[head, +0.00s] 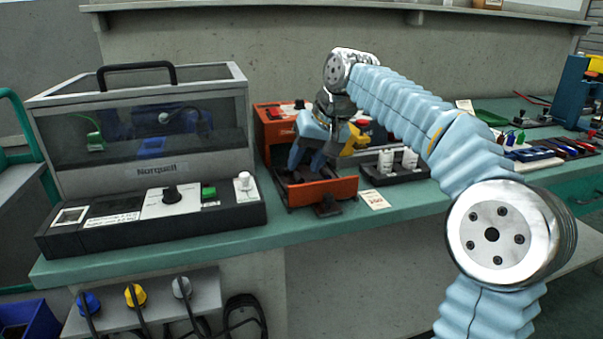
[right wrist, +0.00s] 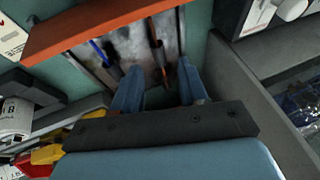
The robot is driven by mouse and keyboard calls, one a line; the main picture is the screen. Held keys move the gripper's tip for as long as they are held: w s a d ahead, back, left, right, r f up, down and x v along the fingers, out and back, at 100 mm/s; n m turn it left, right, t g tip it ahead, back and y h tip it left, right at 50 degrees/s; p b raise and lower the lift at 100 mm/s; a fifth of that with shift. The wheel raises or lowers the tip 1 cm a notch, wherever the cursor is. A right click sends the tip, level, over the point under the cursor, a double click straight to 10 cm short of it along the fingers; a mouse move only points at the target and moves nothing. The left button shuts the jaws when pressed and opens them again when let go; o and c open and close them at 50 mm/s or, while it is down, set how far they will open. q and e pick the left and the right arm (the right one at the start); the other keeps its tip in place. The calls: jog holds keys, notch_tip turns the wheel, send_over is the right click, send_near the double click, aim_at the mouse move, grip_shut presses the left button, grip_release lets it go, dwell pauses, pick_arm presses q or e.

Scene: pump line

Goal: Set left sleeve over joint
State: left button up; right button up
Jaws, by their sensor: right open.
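My right gripper (head: 308,160) hangs over the orange open-topped box (head: 325,191) on the bench. In the right wrist view its two blue fingers (right wrist: 160,82) are apart, with nothing clearly held between them. Beyond them the inside of the orange box (right wrist: 95,33) shows a blue wire (right wrist: 97,48) and a brown-orange wire (right wrist: 151,29). Each wire has a dark, sleeve-like section, one on the blue wire (right wrist: 112,71) and one on the other (right wrist: 159,54). The joints cannot be made out at this size. My left gripper is out of view.
A clear-sided Norquell case (head: 150,130) with a control panel stands left of the box. A dark rack with white bottles (head: 386,160) stands close on the right. A paper tag (head: 374,199) lies at the bench's front edge. Tools (head: 560,150) lie farther right.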

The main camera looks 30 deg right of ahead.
aim_at(299, 178)
jog(key=shift+x, duration=1.4)
grip_shut()
